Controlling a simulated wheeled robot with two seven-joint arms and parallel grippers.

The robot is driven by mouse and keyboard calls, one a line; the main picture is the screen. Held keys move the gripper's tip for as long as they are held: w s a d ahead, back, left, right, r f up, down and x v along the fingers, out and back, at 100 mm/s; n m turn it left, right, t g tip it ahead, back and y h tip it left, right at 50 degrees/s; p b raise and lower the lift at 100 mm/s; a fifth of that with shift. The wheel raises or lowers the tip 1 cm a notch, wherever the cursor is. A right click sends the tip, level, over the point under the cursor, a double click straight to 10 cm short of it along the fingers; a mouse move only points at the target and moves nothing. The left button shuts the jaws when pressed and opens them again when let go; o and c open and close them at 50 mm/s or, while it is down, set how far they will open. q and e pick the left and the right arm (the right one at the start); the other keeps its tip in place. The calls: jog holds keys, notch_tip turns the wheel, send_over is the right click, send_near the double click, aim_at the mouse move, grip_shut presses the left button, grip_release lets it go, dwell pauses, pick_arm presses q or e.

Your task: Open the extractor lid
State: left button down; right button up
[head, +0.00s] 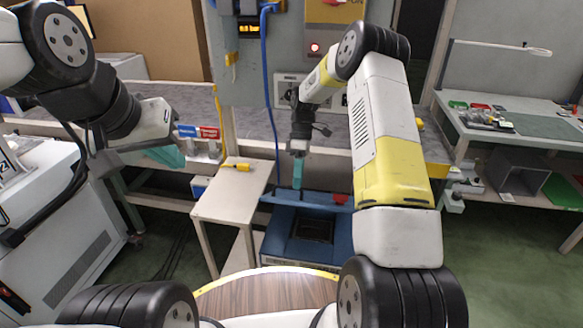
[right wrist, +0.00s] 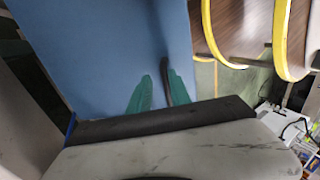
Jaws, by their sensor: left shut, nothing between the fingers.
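The extractor (head: 278,243) is a blue box low in front of me, with a dark recess in its top. Its blue lid (head: 325,203) appears as a raised panel along the far side; a blue panel (right wrist: 105,50) fills much of the right wrist view. My right gripper (head: 298,185) points down at the lid. In the right wrist view its teal fingers (right wrist: 160,76) are apart, with a thin dark bar (right wrist: 167,82) between them, closer to the right finger. Contact cannot be told. My left gripper (head: 170,157) is shut and empty, away to the left.
A small pale table (head: 232,200) with a yellow screwdriver (head: 237,167) stands left of the extractor. A grey workbench (head: 195,100) runs behind. A round wooden top with a yellow rim (head: 265,290) is nearest me. Green floor (head: 490,260) is clear at right.

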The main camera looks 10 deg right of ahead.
jog(key=shift+o, duration=1.2)
jog(key=shift+w+d+f, duration=0.15)
jog(key=shift+w+d, duration=0.2)
jog(key=shift+w, duration=0.05)
jog(key=shift+s+a, duration=0.1)
jog(key=shift+a, duration=0.15)
jog(key=shift+r, duration=0.2)
jog(key=shift+r, duration=0.35)
jog(key=s+a+r, duration=0.1)
jog(key=s+r, duration=0.1)
jog(key=s, duration=0.6)
jog(key=s+a+r, duration=0.2)
jog(key=s, duration=0.6)
